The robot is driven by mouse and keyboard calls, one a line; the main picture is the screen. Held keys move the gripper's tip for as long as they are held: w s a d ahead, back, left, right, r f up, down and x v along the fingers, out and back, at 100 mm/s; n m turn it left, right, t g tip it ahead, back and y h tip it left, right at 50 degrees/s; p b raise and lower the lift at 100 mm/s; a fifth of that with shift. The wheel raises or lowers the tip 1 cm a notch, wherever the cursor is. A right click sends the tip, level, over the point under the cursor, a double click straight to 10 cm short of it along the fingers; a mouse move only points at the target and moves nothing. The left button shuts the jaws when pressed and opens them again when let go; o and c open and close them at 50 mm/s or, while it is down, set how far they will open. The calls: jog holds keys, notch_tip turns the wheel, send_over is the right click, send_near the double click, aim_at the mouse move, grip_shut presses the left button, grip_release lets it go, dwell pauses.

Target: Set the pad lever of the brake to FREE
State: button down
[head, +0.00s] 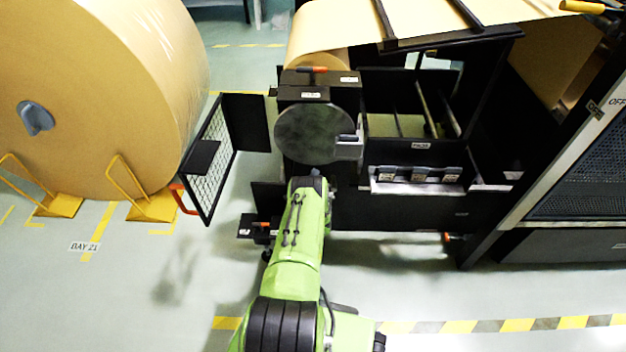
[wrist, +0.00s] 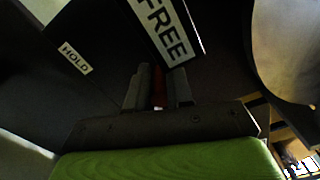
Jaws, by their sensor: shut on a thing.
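In the wrist view my gripper (wrist: 157,76) is shut on a red lever, the pad lever (wrist: 158,90), which shows as a narrow strip between the two grey fingers. A white FREE label (wrist: 165,32) is just beyond the fingertips, above and slightly right. A white HOLD label (wrist: 75,58) is farther off to the left on the dark panel. The fingers appear closer to FREE than to HOLD. The fingers and lever cannot be made out there.
A large kraft roll (head: 90,90) stands at the left with yellow chocks (head: 152,204). A mesh gate (head: 208,160) stands open between roll and machine. A small black box with an orange handle (head: 258,228) is left of my arm. Striped floor tape (head: 480,326) crosses clear floor at right.

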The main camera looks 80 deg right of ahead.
jog(key=shift+s+r, duration=0.15)
jog(key=c, duration=1)
grip_release()
jog(key=shift+c, duration=0.2)
jog(key=p+v, duration=0.7)
jog(key=v, duration=0.8)
jog(key=shift+a, duration=0.35)
